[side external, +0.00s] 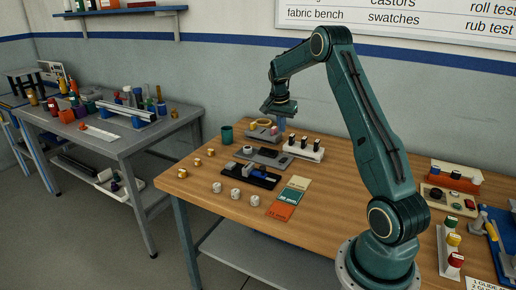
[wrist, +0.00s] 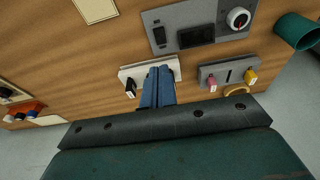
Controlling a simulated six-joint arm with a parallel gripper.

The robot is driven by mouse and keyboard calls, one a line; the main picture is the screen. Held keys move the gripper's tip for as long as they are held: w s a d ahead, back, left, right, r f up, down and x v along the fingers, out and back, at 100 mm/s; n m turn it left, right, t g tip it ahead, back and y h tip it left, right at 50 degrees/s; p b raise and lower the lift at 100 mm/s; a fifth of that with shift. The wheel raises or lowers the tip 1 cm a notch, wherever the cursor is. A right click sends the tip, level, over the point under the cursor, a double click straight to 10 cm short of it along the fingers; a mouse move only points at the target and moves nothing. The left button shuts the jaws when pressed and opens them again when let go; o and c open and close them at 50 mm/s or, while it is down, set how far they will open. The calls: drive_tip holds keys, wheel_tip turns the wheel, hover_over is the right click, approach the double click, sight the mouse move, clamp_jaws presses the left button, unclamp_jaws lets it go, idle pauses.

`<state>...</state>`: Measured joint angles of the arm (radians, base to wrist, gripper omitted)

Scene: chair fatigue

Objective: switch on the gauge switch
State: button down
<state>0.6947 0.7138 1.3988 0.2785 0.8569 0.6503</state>
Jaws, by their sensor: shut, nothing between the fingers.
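A grey panel (wrist: 177,16) carries a round white dial (wrist: 238,18) with a red mark, a dark window (wrist: 196,36) and a small black switch (wrist: 159,36). The panel also shows in the side view (side external: 277,163). A white block with black levers (side external: 304,153) stands beside it. In the wrist view the block (wrist: 172,65) is partly hidden behind my fingers, with one black lever (wrist: 130,89) clear at its left. No readable label tells which is the gauge switch. My gripper (wrist: 160,70) is shut and empty above the white block; it also shows in the side view (side external: 281,125).
A grey block (wrist: 215,70) with pink and yellow levers stands right of my fingers in the wrist view. A green cup (side external: 227,133), a black fixture (side external: 262,181), coloured swatches (side external: 281,211) and several small knobs surround the panel. Bare wood (side external: 330,200) lies right of the swatches.

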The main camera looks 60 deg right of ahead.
approach(283, 161)
drive_tip(key=x, duration=0.5)
drive_tip(key=shift+w+d+f, duration=0.15)
drive_tip(key=shift+d+f, duration=0.05)
drive_tip(key=shift+d, duration=0.15)
drive_tip(key=shift+a+f, duration=0.1)
drive_tip(key=shift+f, duration=0.5)
drive_tip(key=shift+a+f, duration=0.1)
drive_tip(key=shift+f, duration=0.25)
drive_tip(key=shift+d, duration=0.2)
drive_tip(key=shift+d+r, duration=0.35)
drive_tip(key=shift+d, duration=0.15)
